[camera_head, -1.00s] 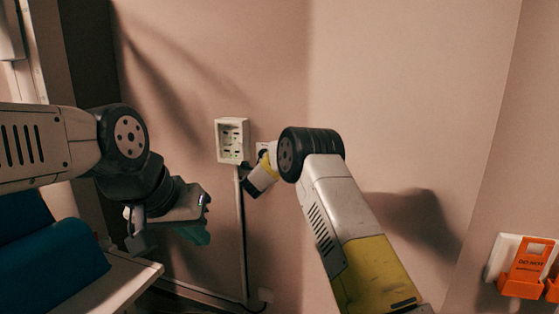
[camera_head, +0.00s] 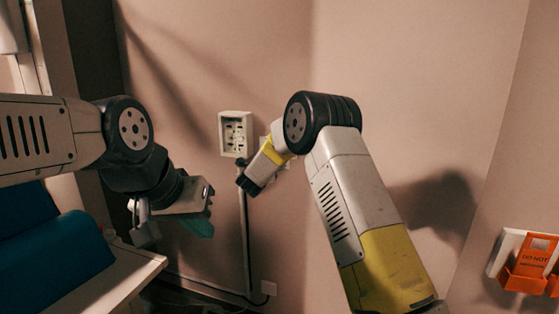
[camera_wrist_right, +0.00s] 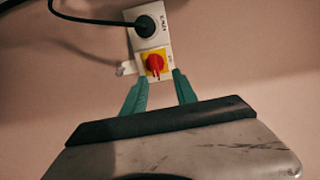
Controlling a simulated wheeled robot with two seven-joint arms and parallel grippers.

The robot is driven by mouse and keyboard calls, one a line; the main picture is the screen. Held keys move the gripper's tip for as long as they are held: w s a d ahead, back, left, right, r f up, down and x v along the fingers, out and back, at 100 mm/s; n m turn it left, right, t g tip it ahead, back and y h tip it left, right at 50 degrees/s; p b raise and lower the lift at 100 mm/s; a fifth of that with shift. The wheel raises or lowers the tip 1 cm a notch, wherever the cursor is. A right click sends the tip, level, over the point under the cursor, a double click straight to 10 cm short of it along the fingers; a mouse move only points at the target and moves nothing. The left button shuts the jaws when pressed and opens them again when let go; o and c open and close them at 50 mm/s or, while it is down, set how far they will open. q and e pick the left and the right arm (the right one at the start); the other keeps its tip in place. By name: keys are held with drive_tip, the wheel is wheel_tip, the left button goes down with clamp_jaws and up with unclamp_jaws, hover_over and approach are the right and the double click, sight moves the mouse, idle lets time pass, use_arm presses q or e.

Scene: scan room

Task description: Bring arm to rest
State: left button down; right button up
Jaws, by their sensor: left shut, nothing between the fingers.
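My left gripper (camera_head: 201,225) hangs at the left in the head view, below its dark wrist, with teal fingers. It is shut and empty, apart from the wall. My right arm (camera_head: 345,185) rises from the lower right, bends at a black joint and points down-left toward the wall. Its gripper fingers cannot be made out in the head view. In the right wrist view my right gripper (camera_wrist_right: 160,76) shows two teal fingers apart with nothing between them. Beyond the tips is a red rotary switch (camera_wrist_right: 154,64) on a yellow plate. I cannot tell the gap to it.
A white wall box (camera_head: 235,134) with a cable conduit below sits between my arms. A plugged socket (camera_wrist_right: 145,27) is above the switch. A blue cushion (camera_head: 60,260) lies on a pale bench (camera_head: 110,285) near my left gripper. An orange holder (camera_head: 530,262) hangs at the right.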

drive_tip(key=s+d+r+n+g+y, duration=0.1)
drive_tip(key=s+r+n+y, duration=0.25)
drive_tip(key=r, duration=0.25)
drive_tip(key=s+d+r+n+y, duration=0.2)
drive_tip(key=s+r+n+y, duration=0.1)
drive_tip(key=r+n, duration=0.15)
drive_tip(key=s+d+r+n+g+y, duration=0.25)
drive_tip(key=s+n, duration=0.25)
drive_tip(key=s, duration=0.7)
drive_tip(key=s+d+f+n+g, duration=0.2)
drive_tip(key=s+d+f, duration=0.1)
drive_tip(key=s, duration=0.8)
drive_tip(key=s+d+f+n+g+h, duration=0.1)
drive_tip(key=s+d+f+n+g, duration=0.1)
drive_tip(key=s, duration=0.8)
drive_tip(key=s+d+f+n+g+h, duration=0.1)
drive_tip(key=s+d+f+n+g, duration=0.2)
drive_tip(key=s, duration=0.8)
drive_tip(key=d+n, duration=0.1)
drive_tip(key=d, duration=0.1)
drive_tip(key=shift+s+d+f, duration=0.3)
drive_tip(key=shift+d, duration=0.05)
drive_tip(key=shift+a+g, duration=0.1)
drive_tip(key=shift+g, duration=0.15)
